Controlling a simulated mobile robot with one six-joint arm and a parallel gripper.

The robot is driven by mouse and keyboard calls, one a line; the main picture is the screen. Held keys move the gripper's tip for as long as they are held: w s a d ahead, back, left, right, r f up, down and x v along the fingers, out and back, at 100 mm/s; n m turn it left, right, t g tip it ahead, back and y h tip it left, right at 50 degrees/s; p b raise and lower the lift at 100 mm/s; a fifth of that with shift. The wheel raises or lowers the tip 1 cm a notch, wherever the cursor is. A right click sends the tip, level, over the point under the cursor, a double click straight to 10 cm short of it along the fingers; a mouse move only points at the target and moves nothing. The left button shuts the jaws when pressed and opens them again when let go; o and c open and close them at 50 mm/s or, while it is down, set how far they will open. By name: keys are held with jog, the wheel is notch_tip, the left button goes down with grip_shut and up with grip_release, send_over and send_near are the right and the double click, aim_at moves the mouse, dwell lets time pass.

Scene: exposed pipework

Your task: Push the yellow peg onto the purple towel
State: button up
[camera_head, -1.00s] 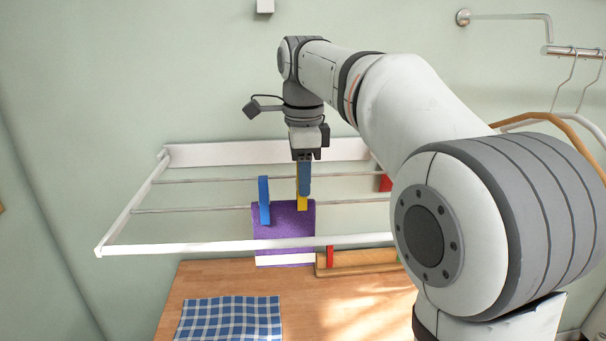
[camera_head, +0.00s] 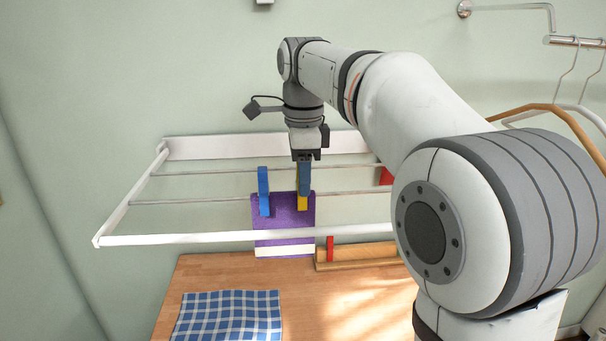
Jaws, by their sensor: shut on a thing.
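The purple towel (camera_head: 284,218) hangs over a rod of the white wall rack, with a white stripe near its lower edge. The yellow peg (camera_head: 302,202) is at the towel's top right, upright, its lower end overlapping the towel in the picture. My gripper (camera_head: 304,178) points down from above and is shut on the peg; its fingers hide the peg's upper part. A blue peg (camera_head: 264,192) stands at the towel's upper left, overlapping it. I cannot tell how deep the yellow peg sits on the towel's edge.
The white drying rack (camera_head: 130,207) has thin rods and a thick front bar in front of the towel. A red peg (camera_head: 330,248) stands at a wooden holder (camera_head: 358,256) on the wooden table. A blue checked cloth (camera_head: 228,315) lies at the front. Hangers are at the right.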

jog(key=shift+f, duration=0.3)
jog(key=o, duration=1)
jog(key=shift+r, duration=0.1)
jog(key=shift+r+p, duration=3.3)
jog(key=shift+r, duration=0.15)
jog(key=shift+f, duration=0.1)
